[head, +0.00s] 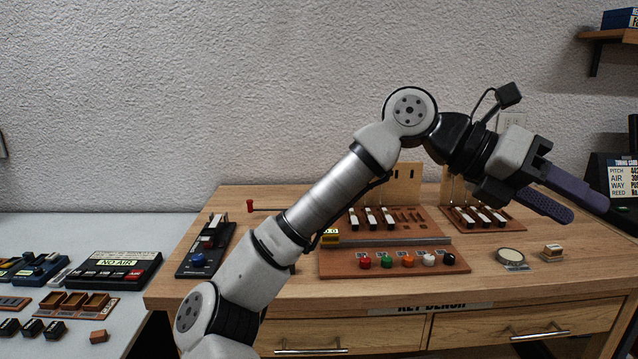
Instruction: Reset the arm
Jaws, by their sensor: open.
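My arm reaches up from the lower left and bends down to the right across the wooden bench (500,289). My gripper (590,212) is above the right end of the bench, its two purple-grey fingers pointing right and slightly down. The fingers are apart, with nothing seen between them. My arm hides part of the bench's left half and part of the piano-action board (340,264) behind it.
The board carries several coloured knobs (407,260) and black-and-white keys (371,217). A second key block (484,217), a round disc (510,255) and a small wooden block (552,252) stand right. A "NO AIR" box (115,270) sits left. A shelf (607,36) is upper right.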

